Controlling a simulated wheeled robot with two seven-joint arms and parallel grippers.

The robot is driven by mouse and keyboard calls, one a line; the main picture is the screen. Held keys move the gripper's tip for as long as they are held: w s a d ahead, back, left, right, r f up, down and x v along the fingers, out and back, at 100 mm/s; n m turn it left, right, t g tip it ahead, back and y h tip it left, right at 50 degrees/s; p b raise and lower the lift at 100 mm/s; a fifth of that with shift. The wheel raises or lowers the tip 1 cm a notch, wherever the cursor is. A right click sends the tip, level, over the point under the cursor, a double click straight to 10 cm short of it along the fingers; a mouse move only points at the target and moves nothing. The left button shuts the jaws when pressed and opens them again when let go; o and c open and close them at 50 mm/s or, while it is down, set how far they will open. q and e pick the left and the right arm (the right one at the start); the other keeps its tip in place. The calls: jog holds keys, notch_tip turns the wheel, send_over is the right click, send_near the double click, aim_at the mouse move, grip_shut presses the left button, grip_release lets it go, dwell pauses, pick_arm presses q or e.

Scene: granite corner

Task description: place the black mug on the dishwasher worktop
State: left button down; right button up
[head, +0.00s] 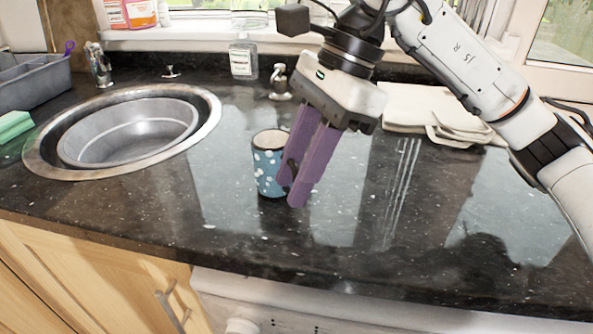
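No plain black mug shows. A blue mug with white spots (266,170) stands upright on the dark granite worktop (400,255), right of the sink. My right gripper (291,190) reaches down from above at the mug's right side, its purple fingers close together and partly covering that side. A dark piece, perhaps the mug's handle, shows at the fingertips. I cannot tell whether the fingers grip it. The white dishwasher front (320,318) is under the worktop's front edge, below and right of the mug. My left gripper is out of view.
A round steel sink (125,140) is at the left. A grey caddy (30,80) and green sponge (14,126) lie beyond its left side. A clear bottle (243,60) and a tap-like fitting (280,84) are behind. Folded cloths (430,110) lie back right. The front right worktop is clear.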

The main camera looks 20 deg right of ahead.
jog(key=shift+r, duration=0.3)
jog(key=p+v, duration=0.2)
jog(key=v, duration=0.9)
jog(key=shift+d+r, duration=0.2)
jog(key=shift+r, duration=0.15)
